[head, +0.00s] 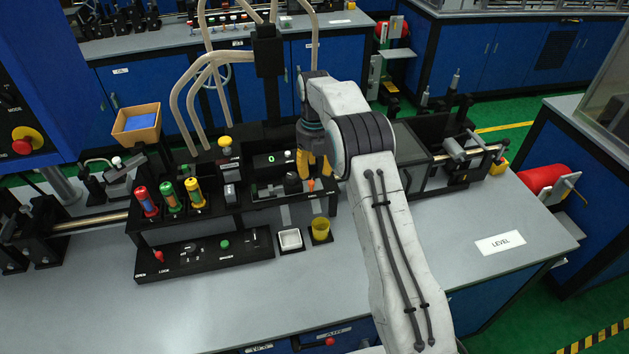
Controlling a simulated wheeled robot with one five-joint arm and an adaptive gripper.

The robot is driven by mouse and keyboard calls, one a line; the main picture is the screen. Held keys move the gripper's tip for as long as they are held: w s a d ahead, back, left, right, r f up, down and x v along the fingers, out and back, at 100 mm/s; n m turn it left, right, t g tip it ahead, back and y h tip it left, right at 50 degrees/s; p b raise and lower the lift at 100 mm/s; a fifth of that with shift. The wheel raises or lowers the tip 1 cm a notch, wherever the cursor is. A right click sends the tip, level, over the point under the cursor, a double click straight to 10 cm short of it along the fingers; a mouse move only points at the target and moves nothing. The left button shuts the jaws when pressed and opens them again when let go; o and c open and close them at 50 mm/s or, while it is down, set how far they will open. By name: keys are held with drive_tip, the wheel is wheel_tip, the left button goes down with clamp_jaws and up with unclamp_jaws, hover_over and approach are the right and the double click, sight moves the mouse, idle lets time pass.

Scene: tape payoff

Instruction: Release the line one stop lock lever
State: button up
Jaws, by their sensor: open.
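A black control panel (205,262) on the bench front carries the words OPEN and LOCK at its left end. A small red-tipped lever (158,255) stands by these words; I cannot tell which way it is set. My gripper (314,170), with yellow fingers, points down over the right part of the black station behind the panel. It is open, and no held thing shows. A small orange-tipped piece (311,184) shows just below the fingers; I cannot tell whether they touch it. None of these is legibly marked line one.
Red, green and yellow-handled tools (172,197) stand in a rack behind the panel. A white tray (290,239) and yellow cup (321,230) sit right of the panel. A tan bin (137,124) stands behind. Bench near the LEVEL label (500,243) is clear.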

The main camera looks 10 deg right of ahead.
drive_tip(key=shift+f+p, duration=0.6)
drive_tip(key=shift+f, duration=2.15)
clamp_jaws()
unclamp_jaws()
drive_tip(key=shift+r, duration=0.1)
wheel_tip(320, 180, up, 12)
